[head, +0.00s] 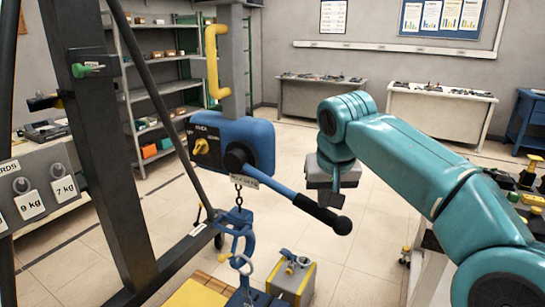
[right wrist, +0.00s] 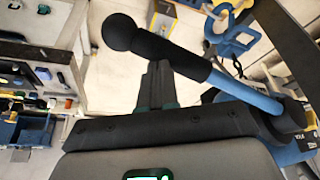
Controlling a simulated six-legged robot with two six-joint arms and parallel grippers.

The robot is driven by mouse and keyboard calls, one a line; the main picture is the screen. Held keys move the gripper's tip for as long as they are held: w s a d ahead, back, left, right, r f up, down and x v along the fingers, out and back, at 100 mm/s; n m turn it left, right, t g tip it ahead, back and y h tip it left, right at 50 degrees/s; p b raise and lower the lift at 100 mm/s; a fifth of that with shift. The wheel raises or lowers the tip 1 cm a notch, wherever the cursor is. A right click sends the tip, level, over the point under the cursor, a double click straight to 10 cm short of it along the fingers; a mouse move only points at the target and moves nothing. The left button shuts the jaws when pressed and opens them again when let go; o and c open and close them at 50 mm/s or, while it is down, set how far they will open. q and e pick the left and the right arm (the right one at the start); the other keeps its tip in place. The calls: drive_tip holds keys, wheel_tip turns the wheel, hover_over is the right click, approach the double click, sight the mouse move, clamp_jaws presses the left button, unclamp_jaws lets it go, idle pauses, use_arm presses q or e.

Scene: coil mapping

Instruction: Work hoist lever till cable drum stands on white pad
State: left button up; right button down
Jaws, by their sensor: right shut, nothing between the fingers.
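My right gripper (head: 328,195) is at the outer part of the lever, shut and empty. In the right wrist view, its closed fingers (right wrist: 157,85) point at the lever's black grip (right wrist: 165,48); I cannot tell whether they touch it. A chain with a blue hook (head: 237,243) hangs below the hoist. I cannot make out the cable drum or white pad. My left gripper is out of view.
A dark upright post (head: 108,160) with a slanting brace stands left of the hoist. Tags reading 9 kg and 7 kg hang on a grey board (head: 45,185). A yellow and grey box (head: 292,280) sits below the lever. Shelves and white tables stand behind; the floor between is clear.

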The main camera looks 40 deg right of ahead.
wheel_tip(320, 180, up, 18)
drive_tip(key=w+p, duration=0.1)
drive_tip(key=p, duration=1.4)
drive_tip(key=shift+a+r, duration=0.25)
drive_tip(key=shift+a, duration=0.1)
drive_tip(key=shift+w, duration=0.15)
